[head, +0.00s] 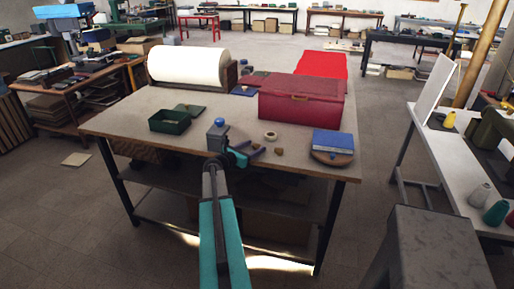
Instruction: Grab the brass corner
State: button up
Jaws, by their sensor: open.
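A small brownish piece (279,152), which looks like the brass corner, lies on the worktable (185,145) near its front edge. It is too small to make out its shape. Another small brownish piece (251,131) lies farther back, so I cannot be sure which is the brass corner. My gripper (250,152) is over the front of the table, just left of the nearer piece and apart from it. Its jaws are open, with nothing seen between them.
A dark red box (301,103) stands behind the small pieces. A large white roll (188,66) lies at the back left.

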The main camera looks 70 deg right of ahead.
dwell(0.3)
jog(key=c, duration=1.1)
jog(key=shift+r, duration=0.2)
jog(key=shift+r+b, duration=0.5)
jog(key=shift+r, duration=0.3)
jog(key=shift+a+r+b, duration=0.2)
jog(key=shift+r+b, duration=0.15)
jog(key=shift+r, duration=0.4)
jog(key=shift+s+a+r+p, duration=0.2)
jog(key=shift+s+a, duration=0.25)
jog(key=shift+a, duration=2.1)
jog(key=shift+s+a+r+p, duration=0.1)
jog(key=shift+s+a+r, duration=0.35)
jog(key=shift+a, duration=2.1)
jog(key=shift+s+a+r+p, duration=0.15)
jog(key=shift+s+a, duration=0.35)
jog(key=shift+a, duration=2.05)
